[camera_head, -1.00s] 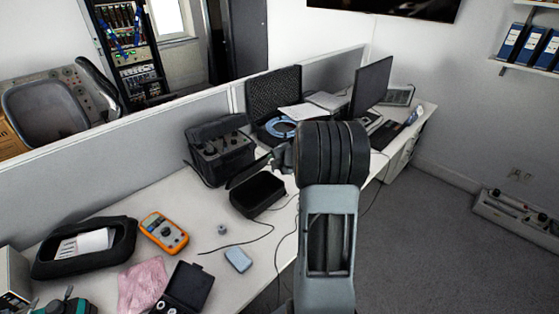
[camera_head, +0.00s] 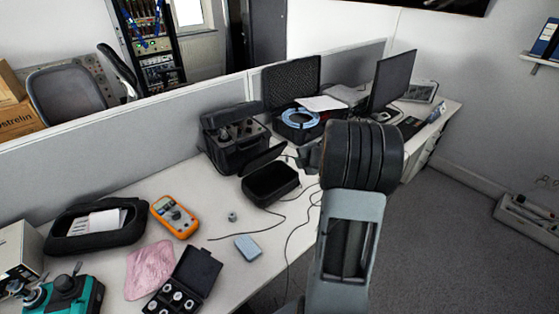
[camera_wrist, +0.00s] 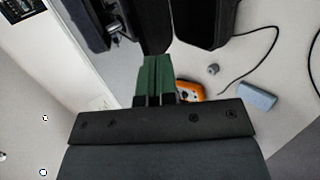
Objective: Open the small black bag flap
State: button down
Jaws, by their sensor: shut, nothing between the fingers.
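The small black bag (camera_head: 271,187) lies on the white desk, its dark inside showing. Its flap (camera_head: 263,160) stands raised along the far side, tilted back from the opening. My gripper (camera_head: 306,156) is to the right of the bag, partly hidden behind my wrist. In the wrist view, the green fingers of my gripper (camera_wrist: 154,66) are pressed together with nothing between them. The open bag (camera_wrist: 205,32) is just right of the fingertips, and the flap (camera_wrist: 154,22) is just beyond them. I cannot tell whether the fingertips touch the flap.
A larger black instrument case (camera_head: 232,146) stands close behind the bag. An open case with a blue cable (camera_head: 297,117) is behind my gripper. An orange multimeter (camera_head: 174,216), a light-blue box (camera_head: 248,248) and loose cables lie in front. A grey partition (camera_head: 160,125) bounds the desk's back.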

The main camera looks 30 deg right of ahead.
notch_tip(320, 180, down, 5)
jog(key=n+b, duration=0.1)
jog(key=b, duration=0.2)
jog(key=n+t+y, duration=0.3)
jog(key=n+t, duration=0.1)
jog(key=n, duration=1.4)
send_near(270, 151)
jog(key=f+x, duration=0.1)
jog(key=x, duration=0.4)
jog(key=shift+w+a+r, duration=0.3)
jog(key=shift+w+r, duration=0.15)
jog(key=shift+w, duration=0.15)
jog(key=shift+p, duration=0.35)
